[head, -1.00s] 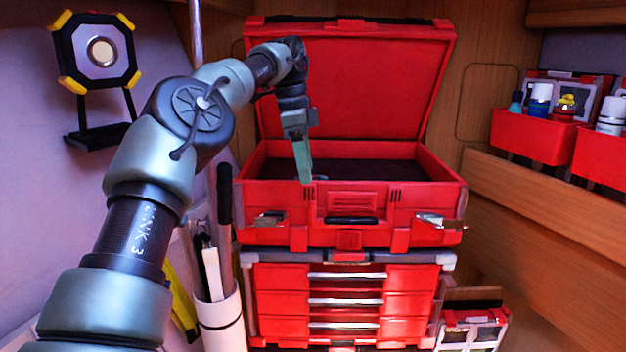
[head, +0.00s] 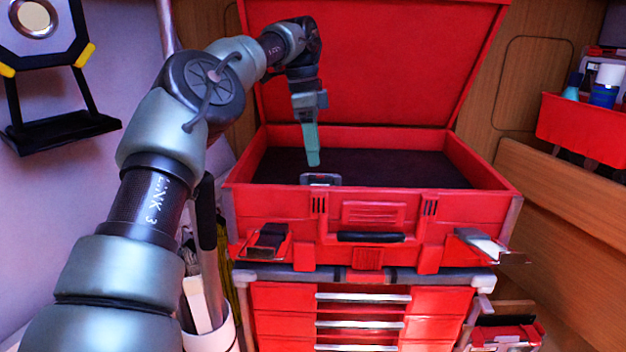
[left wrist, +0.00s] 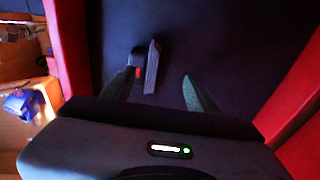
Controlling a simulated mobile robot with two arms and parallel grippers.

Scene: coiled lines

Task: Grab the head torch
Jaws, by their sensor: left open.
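The head torch (head: 320,179) shows as a small grey and black thing inside the open red toolbox (head: 375,215), just behind its front wall. The wall hides its lower part in the head view. In the left wrist view the head torch (left wrist: 152,67) lies on the dark floor of the box, with a small red patch next to it. My left gripper (head: 312,158) points down into the box, just above and behind the torch in the head view. In the left wrist view my left gripper (left wrist: 160,88) is open, with the torch near its left finger. My right gripper is out of view.
The raised red lid (head: 370,65) stands behind my left arm. The box's walls surround the gripper closely. A drawer cabinet (head: 360,312) stands below. A work lamp (head: 38,40) is at the left, and a red bin with bottles (head: 585,125) at the right.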

